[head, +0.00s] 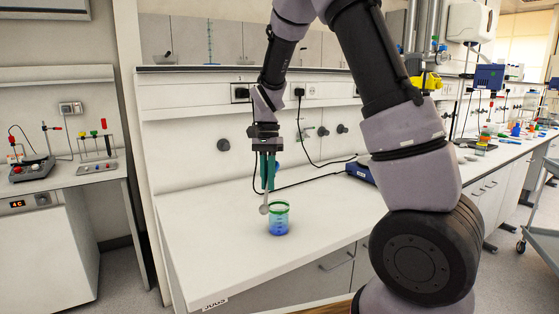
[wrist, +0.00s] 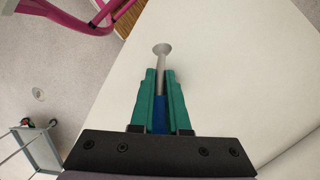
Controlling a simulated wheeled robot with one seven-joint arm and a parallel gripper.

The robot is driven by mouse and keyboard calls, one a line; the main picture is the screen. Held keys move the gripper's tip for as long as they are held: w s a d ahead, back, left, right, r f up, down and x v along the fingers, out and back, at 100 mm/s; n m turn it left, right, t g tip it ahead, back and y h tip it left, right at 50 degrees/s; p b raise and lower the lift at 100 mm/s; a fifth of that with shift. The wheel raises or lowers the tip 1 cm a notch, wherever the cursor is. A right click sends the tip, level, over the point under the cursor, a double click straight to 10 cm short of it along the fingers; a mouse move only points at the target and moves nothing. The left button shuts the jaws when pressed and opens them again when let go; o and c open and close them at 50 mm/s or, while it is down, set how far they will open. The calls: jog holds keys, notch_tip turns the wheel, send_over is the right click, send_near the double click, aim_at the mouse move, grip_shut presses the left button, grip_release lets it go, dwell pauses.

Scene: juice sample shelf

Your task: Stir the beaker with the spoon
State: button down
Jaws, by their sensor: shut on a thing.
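A small clear beaker (head: 279,222) with a green rim and blue liquid stands upright on the white bench. My gripper (head: 267,187) points down above the bench, just left of the beaker and above it. Its green fingers are shut on a spoon (head: 264,208), whose grey bowl hangs down. The bowl appears at about rim height, left of the beaker's rim; I cannot tell whether they touch. In the wrist view the spoon (wrist: 162,66) sticks out between the fingers (wrist: 160,88), with a blue part between them. The beaker does not show in the wrist view.
The white bench top (head: 220,240) is mostly clear around the beaker. A blue device (head: 360,172) with a black cable stands at the back right of it. A wall with outlets rises behind. In the wrist view a pink frame (wrist: 75,20) stands beyond the bench edge.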

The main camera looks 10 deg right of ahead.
aim_at(280, 203)
jog(key=w+d+r+n+t, duration=0.4)
jog(key=n, duration=0.6)
jog(key=shift+h, duration=0.3)
jog(key=shift+d+f, duration=0.2)
jog(key=shift+f, duration=6.65)
jog(key=shift+w+d, duration=0.2)
jog(key=shift+w, duration=0.05)
jog(key=shift+w+a, duration=0.25)
jog(key=shift+a, duration=0.3)
jog(key=shift+s+d, duration=0.25)
jog(key=shift+s, duration=0.3)
jog(key=shift+w+d, duration=0.1)
